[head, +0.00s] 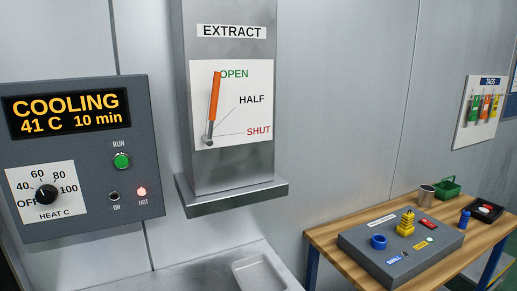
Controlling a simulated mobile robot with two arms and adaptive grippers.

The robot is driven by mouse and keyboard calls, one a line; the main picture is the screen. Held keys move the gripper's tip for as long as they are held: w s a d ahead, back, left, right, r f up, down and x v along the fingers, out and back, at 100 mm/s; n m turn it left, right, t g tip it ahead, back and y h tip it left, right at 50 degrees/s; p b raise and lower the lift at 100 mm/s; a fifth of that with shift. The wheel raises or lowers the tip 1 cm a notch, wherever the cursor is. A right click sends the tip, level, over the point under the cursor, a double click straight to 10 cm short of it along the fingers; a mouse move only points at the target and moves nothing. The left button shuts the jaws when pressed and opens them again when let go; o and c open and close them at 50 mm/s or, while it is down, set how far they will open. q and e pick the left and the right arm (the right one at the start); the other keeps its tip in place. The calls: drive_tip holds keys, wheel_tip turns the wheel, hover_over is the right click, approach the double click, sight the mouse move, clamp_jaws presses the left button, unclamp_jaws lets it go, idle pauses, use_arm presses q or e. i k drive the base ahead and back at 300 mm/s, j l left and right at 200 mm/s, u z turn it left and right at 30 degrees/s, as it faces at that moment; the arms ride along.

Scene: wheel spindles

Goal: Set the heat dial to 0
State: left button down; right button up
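The heat dial (46,194) is a round black knob on a white plate marked HEAT C, at the lower left of the grey control panel (85,226) in the head view. The scale around it reads OFF, 40, 60, 80 and 100; I see no mark reading 0. Which mark the knob points at is too small to tell. The panel's display (68,113) reads COOLING, 41 C, 10 min. Neither of my grippers is in view.
An orange-handled EXTRACT lever (214,98) points up at OPEN. A wooden bench (325,237) with coloured parts stands at right.

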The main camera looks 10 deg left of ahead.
sight(46, 195)
drive_tip(key=u, duration=1.25)
